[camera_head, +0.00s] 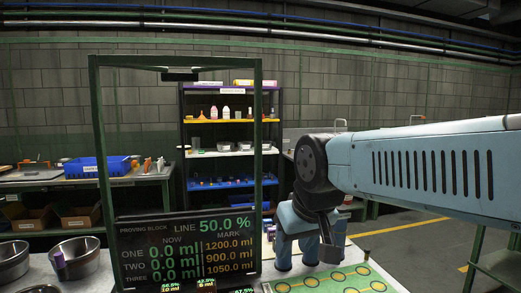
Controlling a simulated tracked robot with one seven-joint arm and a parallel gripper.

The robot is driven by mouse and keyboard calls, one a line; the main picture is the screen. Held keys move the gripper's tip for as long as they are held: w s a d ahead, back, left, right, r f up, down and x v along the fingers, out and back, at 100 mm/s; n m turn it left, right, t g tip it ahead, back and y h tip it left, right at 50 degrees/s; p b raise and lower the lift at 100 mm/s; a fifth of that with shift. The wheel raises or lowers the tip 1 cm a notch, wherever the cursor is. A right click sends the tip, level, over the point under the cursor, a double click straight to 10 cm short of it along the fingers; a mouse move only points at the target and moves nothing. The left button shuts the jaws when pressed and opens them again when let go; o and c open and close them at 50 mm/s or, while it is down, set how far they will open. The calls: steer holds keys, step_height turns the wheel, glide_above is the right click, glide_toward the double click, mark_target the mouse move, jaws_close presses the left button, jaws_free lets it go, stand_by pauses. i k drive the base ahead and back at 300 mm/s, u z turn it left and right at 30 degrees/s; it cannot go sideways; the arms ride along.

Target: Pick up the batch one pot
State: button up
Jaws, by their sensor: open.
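My gripper (308,248) hangs from my blue arm right of centre, its fingers pointing down and apart above the table. I see nothing between the fingers. No pot that I can read as batch one shows. A metal bowl (12,262) stands at the far left, and a second metal bowl (75,256) stands beside it, both well left of my gripper. A screen (185,245) reads ONE, TWO and THREE at 0.0 ml, with marks 1200.0, 900.0 and 1050.0. Small percent and ml readouts (206,285) show at the bottom edge; what they belong to is cut off.
A green frame (96,130) stands upright around the screen. A green mat with yellow circles (330,283) lies below my gripper. Behind are a stocked shelf (230,125) and a bench with a blue crate (95,167).

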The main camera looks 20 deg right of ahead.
mark_target(268, 145)
steer(key=z, duration=0.05)
steer(key=i, duration=0.15)
steer(key=z, duration=2.75)
steer(key=i, duration=3.5)
steer(key=u, duration=0.95)
